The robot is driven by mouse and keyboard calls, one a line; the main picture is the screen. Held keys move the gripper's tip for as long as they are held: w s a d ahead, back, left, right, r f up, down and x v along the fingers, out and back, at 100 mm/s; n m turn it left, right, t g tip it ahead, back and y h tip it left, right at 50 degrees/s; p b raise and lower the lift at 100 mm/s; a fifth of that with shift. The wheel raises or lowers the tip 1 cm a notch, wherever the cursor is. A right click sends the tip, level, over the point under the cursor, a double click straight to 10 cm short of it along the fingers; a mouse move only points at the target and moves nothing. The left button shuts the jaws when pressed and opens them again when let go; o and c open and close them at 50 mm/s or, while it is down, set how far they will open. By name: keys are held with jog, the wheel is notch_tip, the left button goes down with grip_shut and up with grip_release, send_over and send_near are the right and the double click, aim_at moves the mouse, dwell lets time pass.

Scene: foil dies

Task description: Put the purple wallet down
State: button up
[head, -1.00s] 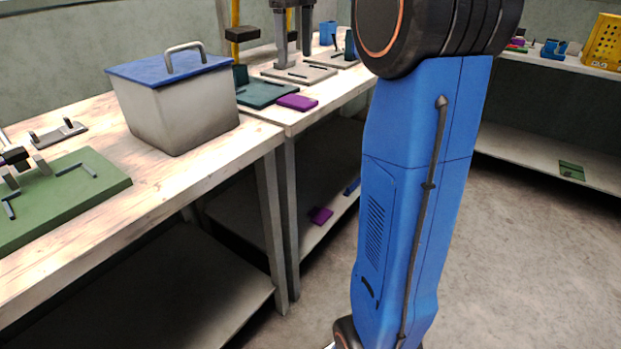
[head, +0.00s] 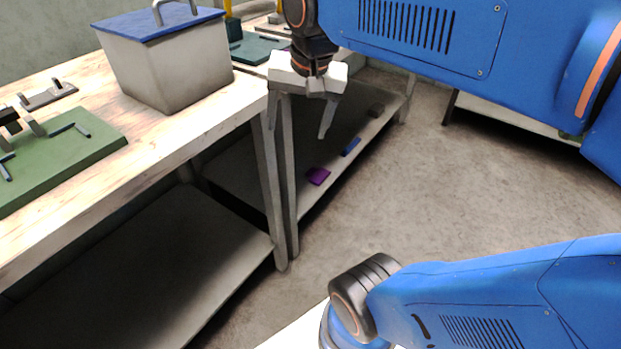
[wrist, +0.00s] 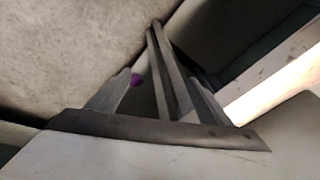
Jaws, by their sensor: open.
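A flat purple item (head: 318,176), which could be the purple wallet, lies on the lower shelf under the far bench. In the wrist view a small purple patch (wrist: 136,80) shows just beside the left finger; it looks apart from the gripper. A second flat purple piece was on the far bench top a second ago; my arm and gripper now hide nearly all of it. I cannot tell which one is the wallet. My gripper (head: 298,122) points down, open and empty, in front of the far bench's edge and above the shelf item.
A grey box with a blue lid (head: 168,62) and a green plate (head: 65,155) stand on the near bench (head: 190,130). Bench legs (head: 272,190) rise close to my gripper. A blue piece (head: 351,147) and a dark block (head: 376,110) lie on the lower shelf. The floor on the right is clear.

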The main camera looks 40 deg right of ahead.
jog(key=s+a+f+n+t, duration=0.1)
jog(key=s+a+f+n, duration=0.1)
jog(key=s+f+n, duration=0.5)
notch_tip(320, 180, down, 3)
jog(key=shift+s+r+n, duration=0.1)
jog(key=shift+s+n, duration=0.05)
jog(key=shift+n, duration=0.25)
jog(key=shift+o, duration=0.6)
jog(key=w+d+r+n+g, duration=0.1)
jog(key=w+d+r, duration=0.2)
jog(key=w+r, duration=0.65)
jog(key=w+d+r+n+g, duration=0.1)
jog(key=w+d+r, duration=0.2)
jog(key=w+r, duration=0.65)
jog(key=w+d+r+n+g, duration=0.2)
jog(key=w+d+r+g, duration=0.1)
jog(key=w+d+r, duration=0.95)
jog(key=f, duration=0.3)
jog(key=s+a+f, duration=0.1)
jog(key=f, duration=0.3)
jog(key=s+f, duration=0.1)
jog(key=f, duration=0.2)
jog(key=shift+a+f, duration=0.35)
jog(key=shift+a, duration=0.05)
jog(key=shift+s+a+f, duration=0.1)
jog(key=shift+a+f, duration=0.05)
jog(key=shift+f, duration=1.2)
jog(key=shift+s+a+f, duration=0.1)
jog(key=shift+a+f, duration=0.05)
jog(key=shift+f, duration=1.15)
